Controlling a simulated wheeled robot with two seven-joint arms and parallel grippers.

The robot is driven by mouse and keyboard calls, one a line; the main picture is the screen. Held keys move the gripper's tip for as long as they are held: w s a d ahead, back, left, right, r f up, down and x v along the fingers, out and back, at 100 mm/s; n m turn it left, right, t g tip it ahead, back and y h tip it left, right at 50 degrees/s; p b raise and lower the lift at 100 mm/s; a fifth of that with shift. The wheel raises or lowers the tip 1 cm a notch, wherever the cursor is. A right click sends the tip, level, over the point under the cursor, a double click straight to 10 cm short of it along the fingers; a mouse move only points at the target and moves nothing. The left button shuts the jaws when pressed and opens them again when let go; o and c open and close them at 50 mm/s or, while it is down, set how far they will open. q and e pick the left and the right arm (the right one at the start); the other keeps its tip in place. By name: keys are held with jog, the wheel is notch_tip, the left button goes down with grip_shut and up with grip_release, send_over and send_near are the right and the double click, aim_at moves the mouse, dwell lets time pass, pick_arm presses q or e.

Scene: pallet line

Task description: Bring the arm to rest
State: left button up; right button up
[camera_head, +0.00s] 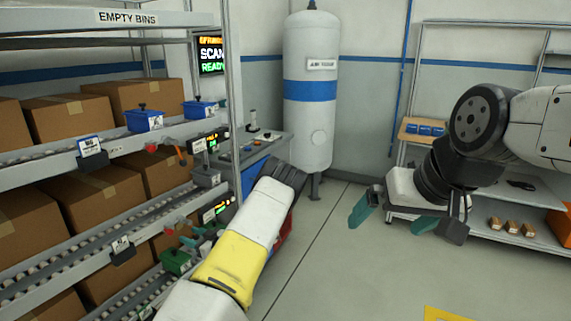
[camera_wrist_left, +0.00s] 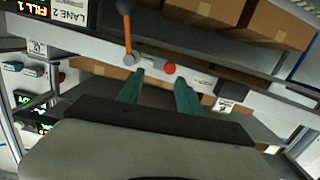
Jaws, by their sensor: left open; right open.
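My left arm (camera_head: 238,262), white with a yellow band, reaches from the bottom of the head view toward the shelf. My left gripper (camera_wrist_left: 160,77) shows two teal fingers spread apart with nothing between them. Beyond its fingertips are a lever with an orange handle (camera_wrist_left: 125,35) and a red knob (camera_wrist_left: 169,69) on a rack rail. In the head view the forearm partly hides this gripper. My right gripper (camera_head: 395,216) hangs at the right, its teal fingers wide apart and empty, in front of the white shelf unit.
A roller rack (camera_head: 60,165) with cardboard boxes (camera_head: 68,116) and blue bins (camera_head: 144,120) fills the left. A white tank (camera_head: 311,120) stands at the back. Small boxes (camera_head: 512,226) lie on the shelf unit at right. The middle floor (camera_head: 340,270) is clear.

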pick_arm(q)
jog(key=w+d+r+m+t+h, duration=0.1)
jog(key=w+d+r+h, duration=0.1)
jog(key=d+r+h, duration=0.35)
jog(key=w+d+r+m+t+h, duration=0.1)
jog(key=w+d+r+h, duration=0.2)
jog(key=d+r+h, duration=0.3)
jog(key=s+d+r+m+h, duration=0.2)
jog(key=s+d+r, duration=0.25)
jog(key=r, duration=0.25)
jog(key=s+d+r+m+h, duration=0.2)
jog(key=s+d+r+h, duration=0.1)
jog(key=d+r, duration=0.35)
jog(key=s+d+r+m+g+h, duration=0.1)
jog(key=s+d+r+m, duration=0.1)
jog(key=s+r, duration=0.35)
jog(key=s+d+r+m+h, duration=0.2)
jog(key=s+d+r+m, duration=0.1)
jog(key=s, duration=0.6)
jog(key=s+a+m+g+y, duration=0.1)
jog(key=s+m, duration=0.2)
jog(key=s, duration=1.3)
jog(key=shift+s+a+r+g+y, duration=0.15)
jog(key=shift+s+a+g+y, duration=0.15)
jog(key=shift+a+g+y, duration=0.1)
